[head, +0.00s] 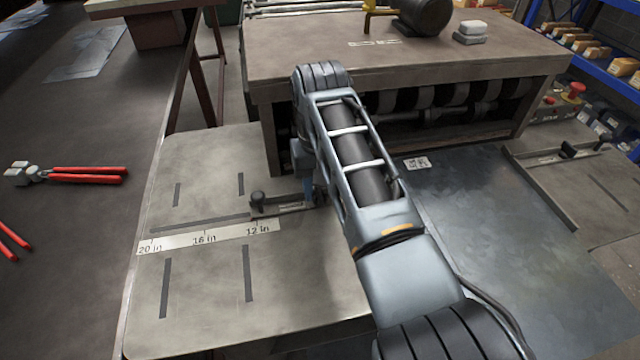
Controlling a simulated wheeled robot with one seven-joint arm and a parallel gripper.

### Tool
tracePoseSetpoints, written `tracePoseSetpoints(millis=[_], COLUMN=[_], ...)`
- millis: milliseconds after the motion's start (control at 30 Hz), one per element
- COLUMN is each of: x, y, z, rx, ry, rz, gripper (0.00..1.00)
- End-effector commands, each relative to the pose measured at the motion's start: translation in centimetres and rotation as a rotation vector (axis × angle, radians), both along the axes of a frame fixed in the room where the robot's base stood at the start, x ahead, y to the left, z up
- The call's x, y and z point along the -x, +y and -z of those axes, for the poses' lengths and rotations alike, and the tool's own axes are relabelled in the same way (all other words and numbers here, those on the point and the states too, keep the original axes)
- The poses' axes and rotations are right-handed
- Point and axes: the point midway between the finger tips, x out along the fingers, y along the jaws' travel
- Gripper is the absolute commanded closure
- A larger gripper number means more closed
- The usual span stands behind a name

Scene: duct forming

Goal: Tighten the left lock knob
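The left lock knob (257,197) is a small dark knob at the left end of a dark stop bar (285,206), on the slotted metal plate left of centre. The bar lies just above the inch scale (205,238), with the knob near the 12 in mark. My gripper (309,194) points down at the right end of this bar, to the right of the knob and apart from it in the picture. My forearm covers much of it, so its finger gap and any contact with the bar are hidden. A second dark knob (568,149) sits on the right-hand plate.
A bench with rollers (440,95) stands behind my arm. A red button (574,90) is at the right. Red-handled pliers (85,174) lie on the dark table at left. The slotted plate (205,310) is clear in front of the scale.

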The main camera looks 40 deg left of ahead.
Motion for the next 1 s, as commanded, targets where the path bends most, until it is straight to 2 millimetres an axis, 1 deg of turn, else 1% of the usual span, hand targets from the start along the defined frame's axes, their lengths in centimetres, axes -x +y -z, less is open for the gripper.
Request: tracePoseSetpoints(millis=[67, 167, 400, 600, 733, 1000], x=[0.0, 0.0, -0.1, 0.0, 0.0, 0.0], y=[0.0, 0.1, 0.1, 0.1, 0.0, 0.0], z=[-0.2, -1.1, -5.0, -7.3, -7.8, -7.8], rx=[0.0, -0.002, -0.003, -0.003, -0.001, 0.0], ry=[0.0, -0.002, -0.003, -0.001, -0.001, 0.0], rz=[0.0, 0.0, 0.0, 0.0, 0.0, 0.0], gripper=[0.63, 0.63, 0.63, 0.63, 0.63, 0.63])
